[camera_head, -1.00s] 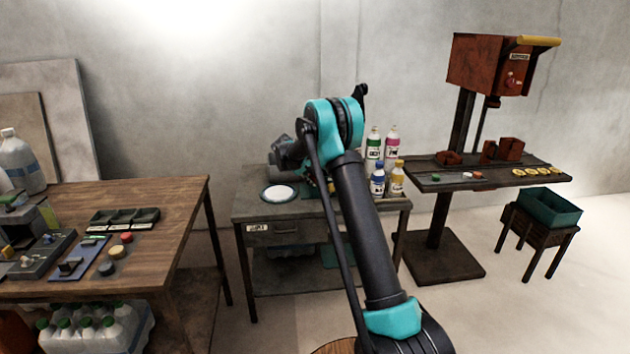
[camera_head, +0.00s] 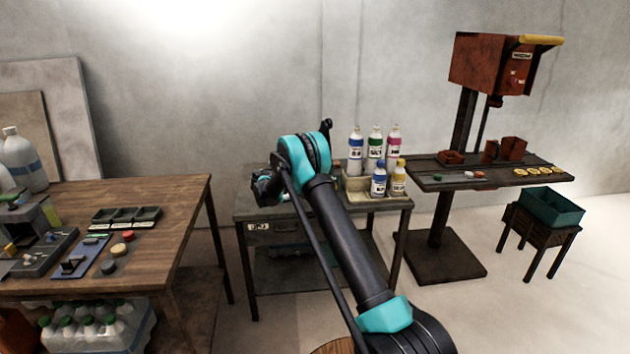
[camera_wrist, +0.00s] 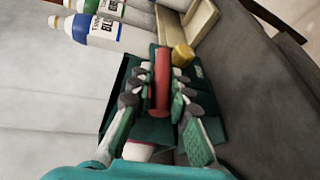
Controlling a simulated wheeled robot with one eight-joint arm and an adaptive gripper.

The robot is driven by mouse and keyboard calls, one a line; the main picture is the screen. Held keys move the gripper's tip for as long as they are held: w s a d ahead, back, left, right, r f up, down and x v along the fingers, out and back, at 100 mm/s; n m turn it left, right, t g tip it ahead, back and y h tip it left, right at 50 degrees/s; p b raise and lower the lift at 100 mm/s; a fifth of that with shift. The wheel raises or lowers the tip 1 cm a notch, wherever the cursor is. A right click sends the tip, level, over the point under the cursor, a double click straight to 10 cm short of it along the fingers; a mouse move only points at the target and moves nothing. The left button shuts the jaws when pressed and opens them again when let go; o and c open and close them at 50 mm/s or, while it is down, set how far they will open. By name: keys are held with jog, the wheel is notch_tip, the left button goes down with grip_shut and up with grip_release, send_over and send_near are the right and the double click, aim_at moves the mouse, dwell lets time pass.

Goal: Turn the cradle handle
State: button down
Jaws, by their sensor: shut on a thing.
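The cradle (camera_wrist: 118,85) is a dark green frame in the wrist view, with a red bar-shaped handle (camera_wrist: 162,75) along its middle. My gripper (camera_wrist: 161,88) has its fingers on either side of the red handle and is shut on it. A yellow knob-like part (camera_wrist: 182,55) sits beside the cradle's far end. A white and pink thing (camera_wrist: 138,151) shows partly below the fingers. In the head view my arm reaches over the small middle table (camera_head: 290,216), and the cradle and handle are hidden behind it.
A pale bottle tray (camera_head: 368,190) with several labelled bottles stands right of my arm. A wooden bench (camera_head: 165,200) with small parts is at the left. A red machine (camera_head: 490,65) on a stand and a green bin (camera_head: 550,206) are at the right.

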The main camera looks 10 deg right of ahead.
jog(key=shift+f, duration=0.1)
dwell(0.3)
jog(key=c, duration=1.4)
grip_release()
jog(key=shift+a, duration=0.1)
jog(key=v, duration=1.2)
jog(key=shift+f, duration=0.2)
